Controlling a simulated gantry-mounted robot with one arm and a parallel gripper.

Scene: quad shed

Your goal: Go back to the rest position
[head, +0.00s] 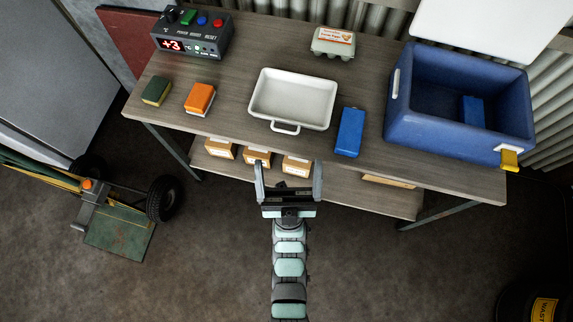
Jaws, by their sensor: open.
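My gripper (289,182) is open and empty in the head view. Its two fingers point toward the table and are spread apart. It is in front of the table's front edge, and from above it overlaps the lower shelf. My arm stretches straight down to the bottom middle of the picture. No thing is seen between the fingers.
The table (225,80) bears a control box (192,33), a sponge (156,91), an orange box (200,99), a white tray (293,97), an egg carton (333,42), a blue block (350,131) and an open blue cooler (458,103). A hand truck (120,225) stands left; a waste bin (535,300) right.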

